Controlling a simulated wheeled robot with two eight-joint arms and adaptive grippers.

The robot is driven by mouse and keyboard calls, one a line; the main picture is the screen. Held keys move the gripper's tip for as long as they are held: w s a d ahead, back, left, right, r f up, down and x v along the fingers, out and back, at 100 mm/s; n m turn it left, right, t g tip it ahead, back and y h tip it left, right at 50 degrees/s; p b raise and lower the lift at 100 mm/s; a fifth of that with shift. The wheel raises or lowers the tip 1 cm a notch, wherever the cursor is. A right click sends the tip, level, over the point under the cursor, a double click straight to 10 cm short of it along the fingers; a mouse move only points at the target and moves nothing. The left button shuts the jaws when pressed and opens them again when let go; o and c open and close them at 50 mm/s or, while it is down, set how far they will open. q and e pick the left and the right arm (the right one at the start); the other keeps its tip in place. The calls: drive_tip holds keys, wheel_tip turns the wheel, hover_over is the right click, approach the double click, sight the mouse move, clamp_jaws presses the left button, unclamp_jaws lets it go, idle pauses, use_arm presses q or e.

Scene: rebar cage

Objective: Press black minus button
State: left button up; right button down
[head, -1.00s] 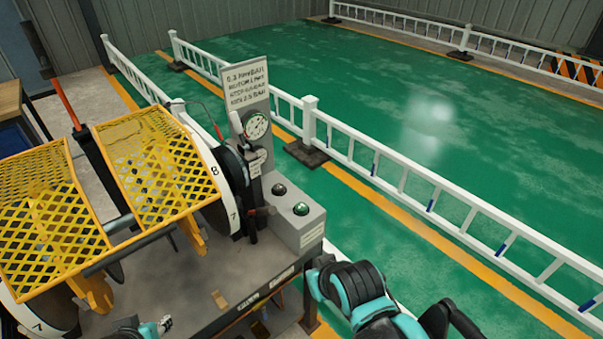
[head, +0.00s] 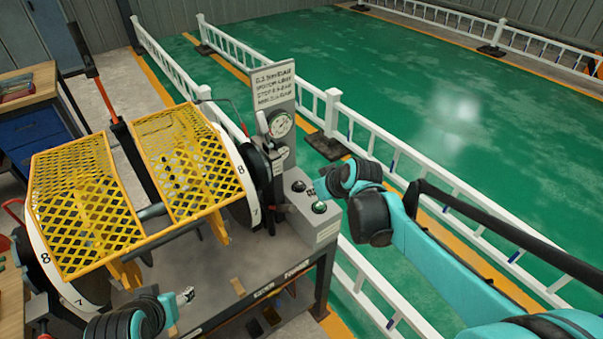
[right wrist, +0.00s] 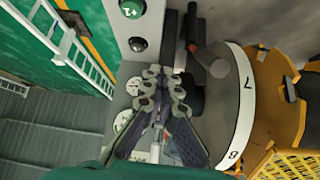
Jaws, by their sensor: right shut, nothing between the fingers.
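The black button (head: 299,186) sits on top of the grey control box (head: 327,234), behind the green button (head: 319,207). In the right wrist view the black button (right wrist: 137,44) is a dark dome below the green button (right wrist: 132,8). My right gripper (head: 318,188) is shut and empty beside the two buttons in the head view. In the right wrist view its fingers (right wrist: 163,76) point toward the panel, just below and right of the black button. Contact cannot be told. My left gripper (head: 187,295) is low at the grey bench's front; its jaw state is unclear.
A pressure gauge (head: 280,124) and a text sign (head: 274,86) stand behind the buttons. The wheel machine with yellow mesh guards (head: 185,150) is to the left. A white fence (head: 333,112) runs behind, with open green floor (head: 420,90) beyond.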

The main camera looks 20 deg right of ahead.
use_arm(q)
wheel_tip(320, 180, up, 3)
drive_tip(key=shift+f+p, duration=0.1)
drive_tip(key=shift+p, duration=0.95)
use_arm(e)
drive_tip(key=w+d+f+n, duration=0.1)
drive_tip(key=w+d, duration=0.2)
drive_tip(key=w, duration=0.6)
drive_tip(key=shift+w+d+t+y, duration=0.3)
drive_tip(key=shift+w+t+y, duration=0.05)
drive_tip(key=shift+t+y, duration=0.05)
drive_tip(key=b, duration=0.3)
hover_over(297, 182)
drive_tip(key=s, duration=0.3)
drive_tip(key=f, duration=0.4)
drive_tip(key=d+f, duration=0.1)
drive_tip(key=f, duration=0.2)
drive_tip(key=shift+w, duration=0.1)
wheel_tip(297, 182, down, 3)
drive_tip(key=shift+w+r+b, duration=0.15)
drive_tip(key=shift+r+b, duration=0.05)
drive_tip(key=shift+b, duration=0.25)
use_arm(q)
drive_tip(key=shift+f, duration=2.1)
use_arm(e)
drive_tip(key=shift+f, duration=0.75)
